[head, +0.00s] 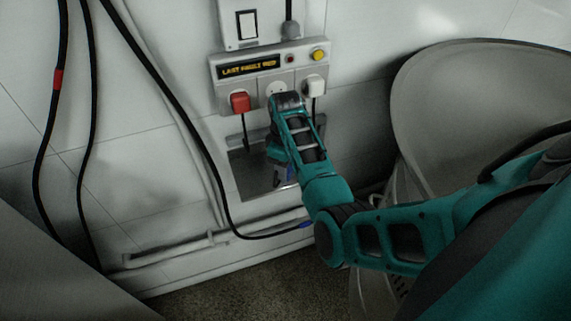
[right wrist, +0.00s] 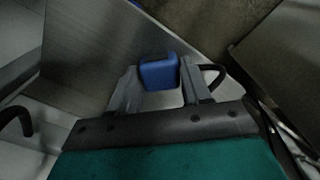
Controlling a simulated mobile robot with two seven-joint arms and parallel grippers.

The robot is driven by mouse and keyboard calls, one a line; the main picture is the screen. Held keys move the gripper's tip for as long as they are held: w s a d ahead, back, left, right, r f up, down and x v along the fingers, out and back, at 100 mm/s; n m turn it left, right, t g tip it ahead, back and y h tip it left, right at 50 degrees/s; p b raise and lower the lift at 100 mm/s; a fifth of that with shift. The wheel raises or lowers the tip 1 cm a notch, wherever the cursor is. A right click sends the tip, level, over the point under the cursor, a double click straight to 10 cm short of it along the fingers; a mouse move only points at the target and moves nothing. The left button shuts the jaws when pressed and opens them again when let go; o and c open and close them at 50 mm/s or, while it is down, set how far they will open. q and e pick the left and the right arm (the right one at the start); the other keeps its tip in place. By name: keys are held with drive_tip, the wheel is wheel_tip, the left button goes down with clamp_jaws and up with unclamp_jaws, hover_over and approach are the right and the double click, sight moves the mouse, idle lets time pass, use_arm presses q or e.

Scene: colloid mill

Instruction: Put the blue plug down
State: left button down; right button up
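The blue plug (right wrist: 160,72) sits between the two fingertips of my right gripper (right wrist: 160,88) in the right wrist view, with a finger against each side. A black cable (right wrist: 216,78) curves beside the right finger. In the head view a small blue patch of the plug (head: 288,173) shows below my right wrist, in front of a grey metal plate (head: 255,180) under the socket panel. My forearm hides most of the gripper there. I cannot tell whether the plug touches the plate. My left gripper is out of view.
The socket panel (head: 225,68) holds a red plug (head: 240,102) on the left, a white plug (head: 314,87) on the right and a middle socket (head: 276,88) partly behind my wrist. A black cable (head: 185,118) hangs down the wall. A large grey round vessel (head: 470,90) stands at right.

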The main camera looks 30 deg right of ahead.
drive_tip(key=o, duration=0.4)
drive_tip(key=shift+c, duration=0.2)
wheel_tip(320, 180, up, 13)
idle(0.3)
idle(0.6)
